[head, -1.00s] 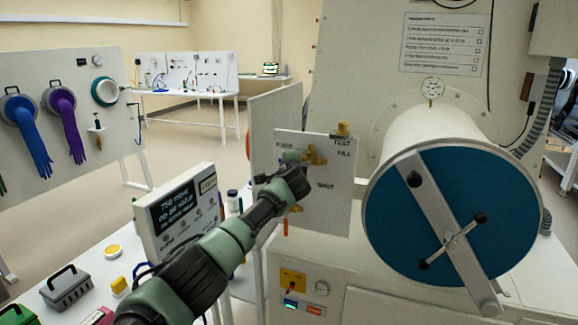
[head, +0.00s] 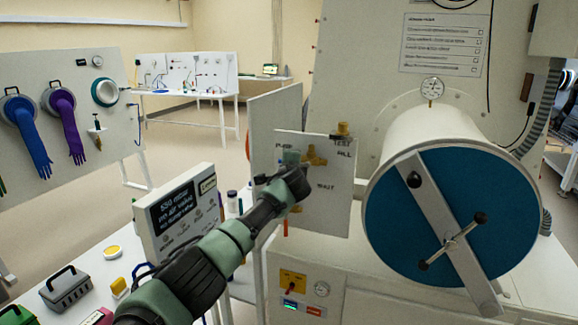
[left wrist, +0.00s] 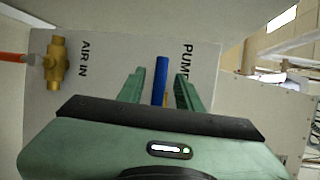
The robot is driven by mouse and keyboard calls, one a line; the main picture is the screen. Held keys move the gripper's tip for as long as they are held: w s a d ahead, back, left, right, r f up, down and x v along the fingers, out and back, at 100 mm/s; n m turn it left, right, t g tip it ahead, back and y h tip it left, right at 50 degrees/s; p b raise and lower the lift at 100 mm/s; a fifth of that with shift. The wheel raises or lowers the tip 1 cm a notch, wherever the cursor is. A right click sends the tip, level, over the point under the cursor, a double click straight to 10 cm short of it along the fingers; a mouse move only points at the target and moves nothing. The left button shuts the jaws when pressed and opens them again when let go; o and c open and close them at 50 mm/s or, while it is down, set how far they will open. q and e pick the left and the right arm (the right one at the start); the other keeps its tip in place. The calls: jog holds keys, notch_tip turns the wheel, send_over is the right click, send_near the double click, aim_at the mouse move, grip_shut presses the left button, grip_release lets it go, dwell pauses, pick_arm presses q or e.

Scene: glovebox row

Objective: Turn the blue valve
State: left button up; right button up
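The blue valve handle (left wrist: 161,76) shows in the left wrist view as a narrow bar beside the PUMP label on a pale panel (left wrist: 120,60). My left gripper (left wrist: 160,90) has its two green fingers apart, one on each side of the handle, with visible gaps. A brass valve (left wrist: 56,65) with an orange-red handle (left wrist: 13,58) sits by the AIR IN label. My right gripper is in neither view.
A large cylinder with a blue door (head: 400,225) and crossbar stands right of the panel. A display box (head: 178,212) stands left of my left arm. A grey toolbox (head: 66,290) is on the bench. A white side panel (head: 274,125) rises behind the valve panel.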

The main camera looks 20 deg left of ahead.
pick_arm(q)
jog(key=b+v, duration=0.2)
jog(key=v, duration=0.5)
jog(key=shift+s, duration=0.3)
dwell(0.6)
